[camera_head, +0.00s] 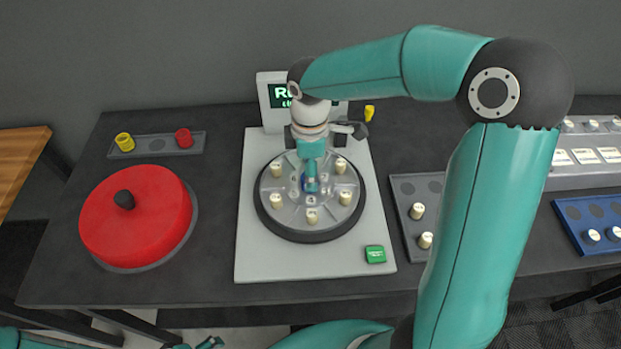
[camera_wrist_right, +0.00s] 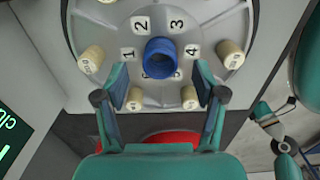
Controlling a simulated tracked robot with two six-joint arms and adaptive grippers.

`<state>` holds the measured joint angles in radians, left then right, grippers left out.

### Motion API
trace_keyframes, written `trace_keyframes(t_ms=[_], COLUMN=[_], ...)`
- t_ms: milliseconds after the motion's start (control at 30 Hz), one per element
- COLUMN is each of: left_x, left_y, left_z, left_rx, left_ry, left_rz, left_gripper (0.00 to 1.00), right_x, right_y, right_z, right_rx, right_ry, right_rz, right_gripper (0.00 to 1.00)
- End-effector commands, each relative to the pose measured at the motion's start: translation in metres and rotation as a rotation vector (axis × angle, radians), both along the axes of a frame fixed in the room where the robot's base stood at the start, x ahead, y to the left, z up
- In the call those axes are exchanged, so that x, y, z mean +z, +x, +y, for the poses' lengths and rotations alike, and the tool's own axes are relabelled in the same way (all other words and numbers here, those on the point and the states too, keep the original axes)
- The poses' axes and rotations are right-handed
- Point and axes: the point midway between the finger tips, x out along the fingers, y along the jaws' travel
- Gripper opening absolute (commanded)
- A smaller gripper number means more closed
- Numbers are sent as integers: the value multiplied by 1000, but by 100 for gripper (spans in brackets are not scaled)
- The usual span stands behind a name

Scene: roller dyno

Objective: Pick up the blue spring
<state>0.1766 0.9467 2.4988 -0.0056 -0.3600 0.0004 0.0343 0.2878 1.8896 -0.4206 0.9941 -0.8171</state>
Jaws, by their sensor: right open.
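The blue spring (camera_wrist_right: 162,59) stands at the middle of the round grey plate (camera_wrist_right: 205,15), beside printed number tiles. In the head view the spring (camera_head: 309,183) is mostly hidden behind my right gripper (camera_head: 311,178). My right gripper is above the middle of the plate. In the right wrist view my right gripper (camera_wrist_right: 161,78) is open, with one finger on each side of the spring and a gap to both. My left gripper (camera_head: 210,342) shows only in part at the bottom edge, away from the plate. Its jaws are too small to judge.
Several cream pegs (camera_head: 345,198) ring the plate, close to my right fingers. A red round lid (camera_head: 150,225) with a black knob sits to the left. A screen (camera_head: 275,95) stands behind. A grey tray (camera_head: 402,188) with pegs lies to the right.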

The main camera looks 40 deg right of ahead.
Motion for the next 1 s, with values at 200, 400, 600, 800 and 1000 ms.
trace_keyframes(t_ms=[200, 400, 600, 800, 1000], left_x=[7, 7, 7, 7, 7], left_y=[0, 0, 0, 0, 0], left_z=[0, 0, 0, 0, 0], left_rx=[0, 0, 0, 0, 0], left_ry=[0, 0, 0, 0, 0], left_rz=[0, 0, 0, 0, 0], left_gripper=[87, 87, 87, 87, 87], right_x=[-29, -34, -34, -34, -34], right_y=[0, 1, 1, 1, 1], right_z=[0, 0, 0, 0, 0], right_rx=[-1, -1, -1, -1, -1], right_ry=[0, -1, 0, 0, -1], right_rz=[4, -1, 0, 0, -1], right_gripper=[70, 70, 53, 20, 5])
